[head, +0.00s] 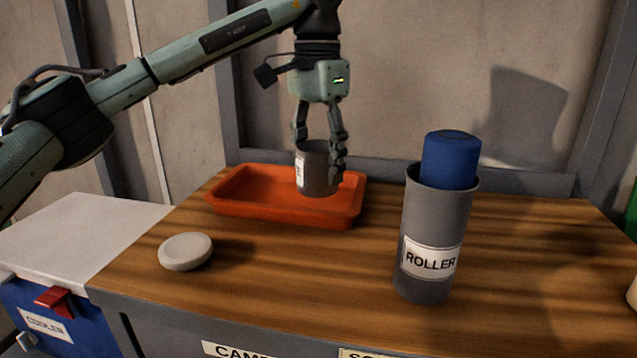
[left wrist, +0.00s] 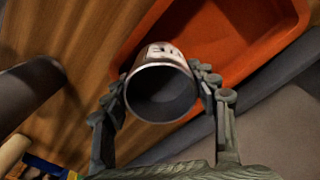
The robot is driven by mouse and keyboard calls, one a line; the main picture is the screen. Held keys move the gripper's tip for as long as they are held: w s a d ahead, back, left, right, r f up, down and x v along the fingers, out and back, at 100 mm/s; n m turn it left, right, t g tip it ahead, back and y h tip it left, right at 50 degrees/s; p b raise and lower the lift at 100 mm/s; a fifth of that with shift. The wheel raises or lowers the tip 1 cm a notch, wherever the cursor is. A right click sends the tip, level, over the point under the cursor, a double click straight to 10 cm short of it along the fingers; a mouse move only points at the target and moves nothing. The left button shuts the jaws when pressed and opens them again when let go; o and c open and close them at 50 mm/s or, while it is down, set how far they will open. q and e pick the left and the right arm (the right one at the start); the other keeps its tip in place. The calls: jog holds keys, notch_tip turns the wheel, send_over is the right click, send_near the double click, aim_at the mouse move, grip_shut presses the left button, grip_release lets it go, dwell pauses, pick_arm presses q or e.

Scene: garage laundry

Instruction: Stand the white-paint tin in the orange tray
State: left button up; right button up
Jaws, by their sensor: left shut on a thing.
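A grey metal tin (head: 316,172) with a partly turned white label is held upright by my left gripper (head: 320,155), whose fingers close around its sides. The label's words are not readable. In the left wrist view the tin (left wrist: 160,92) shows its round, dark, hollow top between the fingers of the gripper (left wrist: 165,100). The orange tray (head: 270,212) lies at the back of the wooden bench. The tin overlaps the right part of the tray in the head view; whether its base touches the tray floor cannot be told. My right gripper is not in view.
A tall grey cup labelled ROLLER (head: 428,225) with a blue cylinder (head: 450,158) in it stands right of the tray. A pale round disc (head: 185,251) lies front left. A blue cooler (head: 70,325) stands left. The bench (head: 300,275) is bare in the middle.

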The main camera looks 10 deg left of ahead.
aim_at(319, 184)
pick_arm(q)
jog(key=shift+w+d+f, duration=0.1)
jog(key=shift+f, duration=0.1)
notch_tip(319, 184, down, 3)
jog(key=shift+f, duration=0.35)
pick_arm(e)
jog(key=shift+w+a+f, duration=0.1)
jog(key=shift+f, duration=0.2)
pick_arm(q)
jog(key=o, duration=1.3)
jog(key=shift+f, duration=0.15)
